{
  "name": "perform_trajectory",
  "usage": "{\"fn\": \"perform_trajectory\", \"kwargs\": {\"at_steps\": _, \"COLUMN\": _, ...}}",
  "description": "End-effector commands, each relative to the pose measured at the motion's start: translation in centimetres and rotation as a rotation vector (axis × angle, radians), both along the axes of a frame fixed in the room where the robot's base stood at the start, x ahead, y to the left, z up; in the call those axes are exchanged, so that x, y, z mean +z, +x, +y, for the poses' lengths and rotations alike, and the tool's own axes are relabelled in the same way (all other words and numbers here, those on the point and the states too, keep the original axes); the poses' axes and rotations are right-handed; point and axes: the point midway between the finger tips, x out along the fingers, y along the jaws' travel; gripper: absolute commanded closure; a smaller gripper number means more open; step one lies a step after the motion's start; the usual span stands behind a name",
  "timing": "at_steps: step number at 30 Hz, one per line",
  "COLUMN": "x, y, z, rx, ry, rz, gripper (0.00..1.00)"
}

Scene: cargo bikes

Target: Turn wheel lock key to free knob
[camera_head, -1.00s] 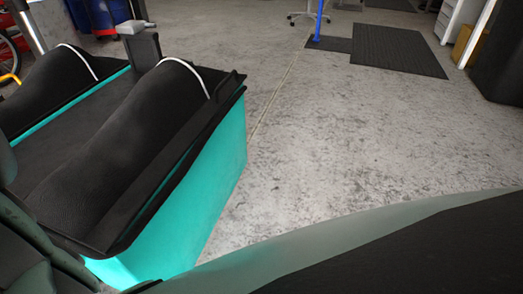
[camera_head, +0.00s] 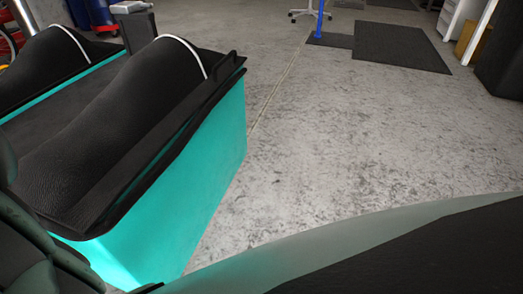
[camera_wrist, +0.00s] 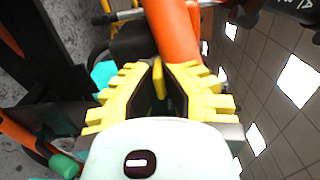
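In the wrist view my gripper (camera_wrist: 158,100) points at an orange tube (camera_wrist: 170,30). Its two yellow toothed fingers stand either side of a narrow dark gap. A small yellow tab (camera_wrist: 157,76) shows in this gap, near the fingertips and in front of the tube. I cannot tell whether the fingers touch the tab, or whether it is the wheel lock key. The knob cannot be made out. In the head view neither the gripper nor the lock shows.
A teal cargo box with a black rim (camera_head: 215,150) stands at the left in the head view. Dark mats (camera_head: 400,46) and a blue post (camera_head: 320,18) are farther back. The grey concrete floor (camera_head: 350,140) in the middle is open. A green-tipped part (camera_wrist: 64,165) shows at lower left in the wrist view.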

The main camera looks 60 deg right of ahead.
Motion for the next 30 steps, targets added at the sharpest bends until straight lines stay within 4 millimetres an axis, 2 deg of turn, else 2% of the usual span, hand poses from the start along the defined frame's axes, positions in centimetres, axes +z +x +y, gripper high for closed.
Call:
{"fn": "perform_trajectory", "kwargs": {"at_steps": 15, "x": -0.25, "y": 0.02, "z": -0.13, "rx": -0.003, "ry": 0.018, "rz": 0.011, "gripper": 1.00}}
{"fn": "perform_trajectory", "kwargs": {"at_steps": 16, "x": -0.25, "y": 0.02, "z": -0.13, "rx": -0.003, "ry": 0.018, "rz": 0.011, "gripper": 0.91}}
{"fn": "perform_trajectory", "kwargs": {"at_steps": 24, "x": -0.11, "y": 0.05, "z": -0.15, "rx": -0.004, "ry": 0.016, "rz": 0.008, "gripper": 0.63}}
{"fn": "perform_trajectory", "kwargs": {"at_steps": 30, "x": -0.07, "y": 0.05, "z": -0.14, "rx": -0.004, "ry": 0.017, "rz": 0.007, "gripper": 0.63}}
